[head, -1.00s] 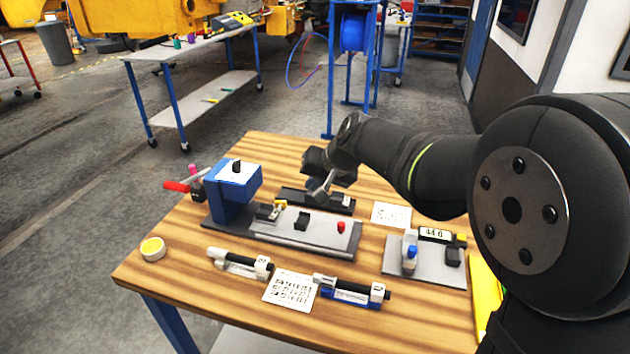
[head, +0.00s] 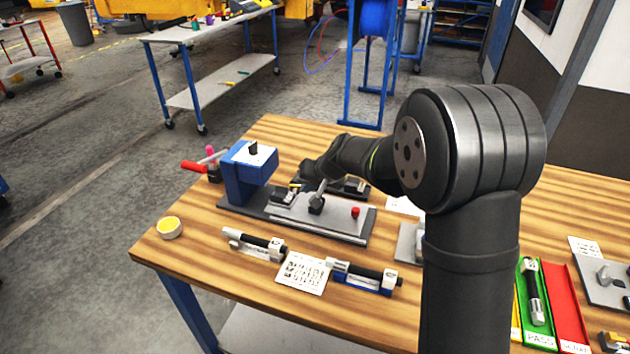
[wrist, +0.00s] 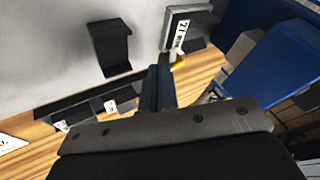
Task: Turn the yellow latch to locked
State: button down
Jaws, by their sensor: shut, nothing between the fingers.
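In the head view my gripper (head: 322,187) is low over the fixture's grey plate (head: 335,223). The latch's exact angle is too small to tell.
A blue block (head: 247,174) stands at the fixture's left end, with a red-handled clamp (head: 195,166) behind it. A black block (head: 316,204) and red button (head: 355,212) sit on the plate. A yellow tape roll (head: 169,228) is at left.

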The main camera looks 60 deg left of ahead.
aim_at(296, 192)
jog(key=shift+x, duration=1.15)
jog(key=shift+s+a, duration=0.2)
jog(key=shift+s, duration=0.65)
jog(key=shift+w, duration=0.2)
jog(key=shift+w+a, duration=0.2)
jog(key=shift+w, duration=0.45)
jog(key=v, duration=1)
